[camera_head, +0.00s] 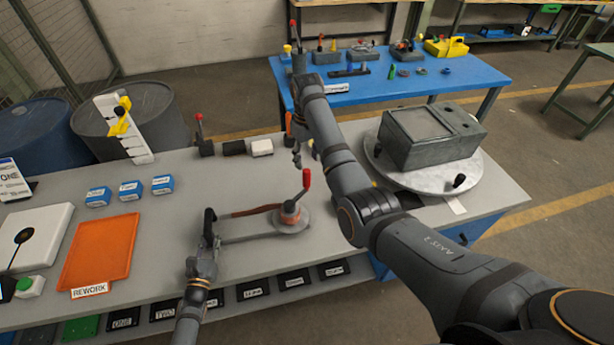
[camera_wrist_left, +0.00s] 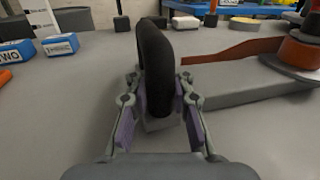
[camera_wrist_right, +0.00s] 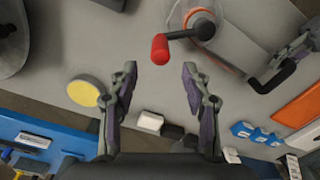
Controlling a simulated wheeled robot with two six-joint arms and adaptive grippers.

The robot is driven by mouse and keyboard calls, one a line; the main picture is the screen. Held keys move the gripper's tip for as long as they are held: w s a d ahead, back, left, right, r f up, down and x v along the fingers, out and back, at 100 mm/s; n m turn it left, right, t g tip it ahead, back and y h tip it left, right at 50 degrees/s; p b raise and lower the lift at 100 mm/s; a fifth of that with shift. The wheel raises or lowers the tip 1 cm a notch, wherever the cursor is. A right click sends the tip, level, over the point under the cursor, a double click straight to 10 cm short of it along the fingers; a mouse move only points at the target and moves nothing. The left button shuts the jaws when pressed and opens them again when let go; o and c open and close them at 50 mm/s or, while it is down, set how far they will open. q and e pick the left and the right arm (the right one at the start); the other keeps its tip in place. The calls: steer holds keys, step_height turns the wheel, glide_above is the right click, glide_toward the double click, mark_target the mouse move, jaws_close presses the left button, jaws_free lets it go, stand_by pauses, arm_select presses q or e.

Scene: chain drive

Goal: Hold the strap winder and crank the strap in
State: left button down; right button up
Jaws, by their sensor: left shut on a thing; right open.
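The strap winder lies on the grey bench, with a black handle (camera_head: 209,222) at its left end. A round drum (camera_head: 291,214) at its right end carries a crank with a red knob (camera_head: 306,178). An orange-brown strap (camera_head: 250,210) runs to the drum; it also shows in the left wrist view (camera_wrist_left: 235,52). My left gripper (camera_wrist_left: 158,112) is shut on the black handle, which stands upright between its fingers. My right gripper (camera_wrist_right: 160,85) is open and empty, apart from the red knob (camera_wrist_right: 160,50), which appears just beyond its fingertips. My right arm hides part of the bench.
A turntable (camera_head: 400,176) with a grey box (camera_head: 432,137) stands at the right. An orange tray (camera_head: 100,250) and several blue boxes (camera_head: 131,190) are at the left. Small blocks and a red-topped lever (camera_head: 199,130) stand behind. A yellow disc (camera_wrist_right: 83,92) lies near my right gripper.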

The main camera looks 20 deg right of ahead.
mark_target(307, 170)
step_height(307, 170, down, 9)
steer(key=shift+r, duration=0.15)
jaws_close()
stand_by(0.4)
